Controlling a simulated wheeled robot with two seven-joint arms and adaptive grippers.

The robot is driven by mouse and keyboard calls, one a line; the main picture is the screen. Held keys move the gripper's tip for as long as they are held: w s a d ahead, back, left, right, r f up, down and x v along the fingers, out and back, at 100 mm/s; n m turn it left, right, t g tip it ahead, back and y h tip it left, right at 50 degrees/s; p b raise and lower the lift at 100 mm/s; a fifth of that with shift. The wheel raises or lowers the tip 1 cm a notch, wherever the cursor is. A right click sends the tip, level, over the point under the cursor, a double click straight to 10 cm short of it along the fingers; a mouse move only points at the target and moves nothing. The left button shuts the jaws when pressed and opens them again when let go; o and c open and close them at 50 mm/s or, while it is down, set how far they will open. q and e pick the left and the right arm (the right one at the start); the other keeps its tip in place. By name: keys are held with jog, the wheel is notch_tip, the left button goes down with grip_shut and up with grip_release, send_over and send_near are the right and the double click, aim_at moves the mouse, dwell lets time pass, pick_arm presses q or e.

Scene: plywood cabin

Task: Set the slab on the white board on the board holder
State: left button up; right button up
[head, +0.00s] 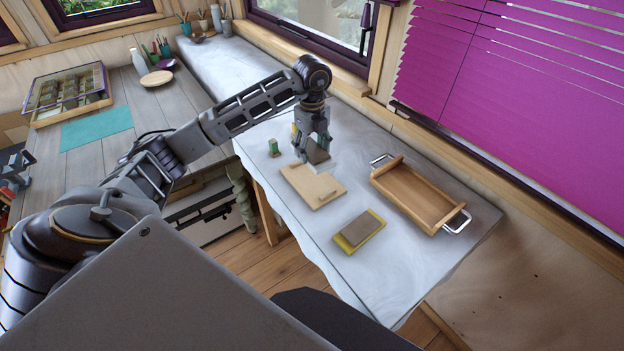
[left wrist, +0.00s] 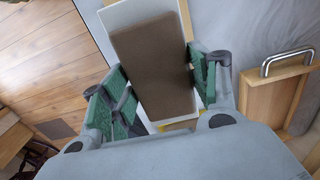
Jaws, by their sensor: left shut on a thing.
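My left gripper (head: 315,147) is shut on the slab on the white board and holds it above the far edge of the board holder. The slab (left wrist: 150,60) is a dark brown block lying along the white board (left wrist: 120,15), between the two green-padded fingers. In the head view the slab (head: 319,156) shows just below the fingers, partly hidden by them. I cannot tell whether it touches the holder. The board holder (head: 306,181) is a flat pale wooden board with a raised strip near its near end, lying on the grey table. My right gripper is not in view.
A second slab (head: 359,229) on a yellow board (head: 346,244) lies nearer. A wooden tray (head: 411,197) with metal handles stands to the right. A small green item (head: 274,147) stands left of the gripper. The table (head: 307,248) is bare left of the yellow board.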

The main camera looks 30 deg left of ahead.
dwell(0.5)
pick_arm(q)
jog(key=p, duration=0.1)
send_over(312, 179)
notch_tip(312, 179, down, 5)
jog(key=shift+f, duration=0.6)
jog(key=shift+f+p, duration=0.45)
jog(key=shift+f, duration=1.4)
jog(key=shift+f, duration=0.15)
jog(key=o, duration=1.3)
jog(key=shift+o, duration=0.2)
